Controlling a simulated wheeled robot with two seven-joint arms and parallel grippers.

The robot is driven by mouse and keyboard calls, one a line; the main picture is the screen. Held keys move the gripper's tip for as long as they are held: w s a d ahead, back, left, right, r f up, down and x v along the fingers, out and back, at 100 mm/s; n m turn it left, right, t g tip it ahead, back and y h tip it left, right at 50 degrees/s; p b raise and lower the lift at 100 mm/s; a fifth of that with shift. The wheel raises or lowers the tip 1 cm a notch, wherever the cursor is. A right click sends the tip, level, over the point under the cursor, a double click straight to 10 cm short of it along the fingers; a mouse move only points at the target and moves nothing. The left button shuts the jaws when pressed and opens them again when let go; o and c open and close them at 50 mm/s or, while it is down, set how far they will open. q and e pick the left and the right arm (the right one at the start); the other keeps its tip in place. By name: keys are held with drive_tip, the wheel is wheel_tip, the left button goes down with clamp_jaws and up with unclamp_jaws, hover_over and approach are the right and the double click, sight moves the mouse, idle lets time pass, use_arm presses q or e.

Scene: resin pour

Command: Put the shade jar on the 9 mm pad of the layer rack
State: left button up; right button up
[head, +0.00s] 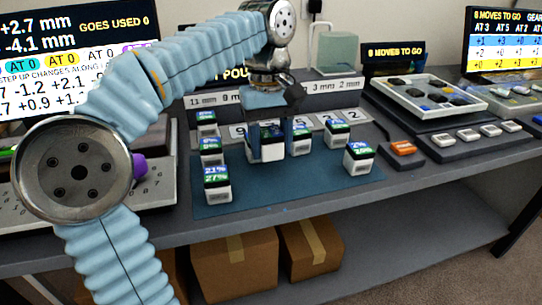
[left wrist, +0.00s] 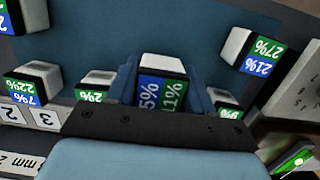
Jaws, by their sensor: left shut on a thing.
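My left gripper (head: 268,140) is shut on a white shade jar with a blue and green label. The held jar (head: 266,155) is at the middle of the back part of the blue mat, partly hidden by the fingers. In the left wrist view the held jar (left wrist: 162,68) sits between the two fingers (left wrist: 163,88), its label reading about 5% and 11%. The layer rack (head: 333,87) runs along the back, with mm labels and number tiles. The 9 tile (head: 238,131) is just left of the gripper. I cannot tell whether the jar touches the mat. My right gripper is out of view.
Other jars stand at the left (head: 217,187), middle (head: 301,138) and right (head: 359,158) of the blue mat (head: 290,187). The mat's front middle is clear.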

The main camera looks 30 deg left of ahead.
sight(271, 156)
use_arm(q)
drive_tip(key=shift+w+a+f, duration=0.1)
drive_tip(key=shift+f, duration=0.85)
drive_tip(key=shift+w+a+f, duration=0.1)
drive_tip(key=shift+f, duration=0.8)
drive_tip(key=shift+f+b, duration=0.15)
drive_tip(key=shift+b, duration=0.15)
drive_tip(key=o, duration=1.2)
drive_tip(key=shift+d, duration=0.1)
